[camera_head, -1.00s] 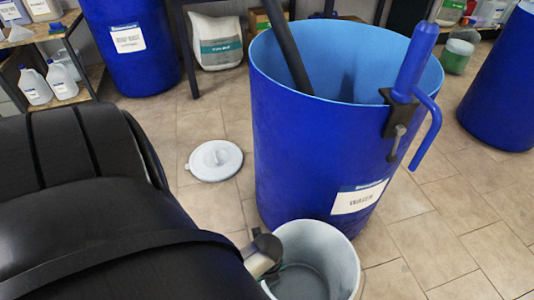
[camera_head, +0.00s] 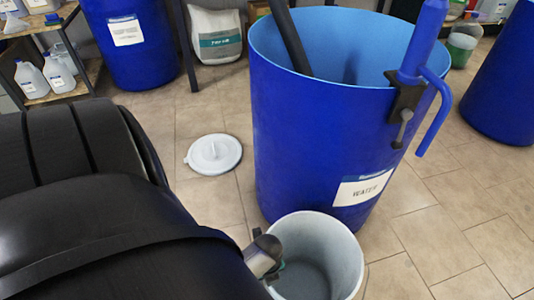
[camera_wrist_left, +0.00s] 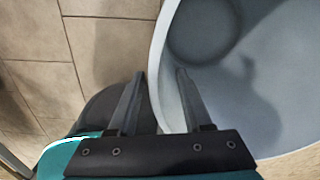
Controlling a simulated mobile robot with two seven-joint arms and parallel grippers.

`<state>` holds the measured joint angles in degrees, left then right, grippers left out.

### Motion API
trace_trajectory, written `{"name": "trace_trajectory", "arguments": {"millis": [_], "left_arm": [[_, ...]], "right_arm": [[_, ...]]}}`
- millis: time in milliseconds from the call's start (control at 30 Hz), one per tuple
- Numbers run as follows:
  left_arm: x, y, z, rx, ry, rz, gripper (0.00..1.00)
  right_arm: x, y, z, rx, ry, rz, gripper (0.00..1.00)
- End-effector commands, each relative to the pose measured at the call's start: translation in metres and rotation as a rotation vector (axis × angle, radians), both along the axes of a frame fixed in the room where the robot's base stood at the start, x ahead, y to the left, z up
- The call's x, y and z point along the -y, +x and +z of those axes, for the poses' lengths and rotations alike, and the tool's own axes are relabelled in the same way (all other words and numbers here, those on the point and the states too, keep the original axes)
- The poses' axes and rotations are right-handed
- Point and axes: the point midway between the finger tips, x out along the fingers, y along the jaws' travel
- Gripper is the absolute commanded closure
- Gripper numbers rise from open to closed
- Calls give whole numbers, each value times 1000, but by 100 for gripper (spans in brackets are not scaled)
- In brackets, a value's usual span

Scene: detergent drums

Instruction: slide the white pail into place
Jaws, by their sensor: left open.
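The white pail (camera_head: 345,255) stands open and upright on the tiled floor at the bottom centre of the head view. It is in front of the big blue drum (camera_head: 310,140) labelled WATER; I cannot tell whether they touch. My left gripper (camera_head: 272,272) is at the pail's left rim, partly hidden by my arm. In the left wrist view its fingers (camera_wrist_left: 160,78) are apart, one outside the pail wall and one inside. The pail's pale inside (camera_wrist_left: 235,60) fills the right of that view. My right gripper is in neither view.
A blue pump with a handle (camera_head: 425,50) is clamped on the drum's right rim, and a dark hose (camera_head: 287,38) enters the drum. A white lid (camera_head: 213,153) lies on the floor to the left. Other blue drums (camera_head: 130,60) stand behind. Floor at right is clear.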

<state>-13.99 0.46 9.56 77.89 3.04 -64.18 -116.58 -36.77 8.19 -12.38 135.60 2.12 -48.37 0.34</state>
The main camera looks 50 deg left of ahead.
Motion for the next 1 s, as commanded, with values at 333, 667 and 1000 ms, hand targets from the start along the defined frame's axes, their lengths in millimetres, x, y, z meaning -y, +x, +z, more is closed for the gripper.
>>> {"name": "trace_trajectory", "arguments": {"millis": [333,667,1000], "left_arm": [[0,0,0,0,0,0,58],[0,0,0,0,0,0,95],[0,0,0,-1,0,0,100]], "right_arm": [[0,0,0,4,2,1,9],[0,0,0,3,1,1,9],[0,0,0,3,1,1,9]]}}
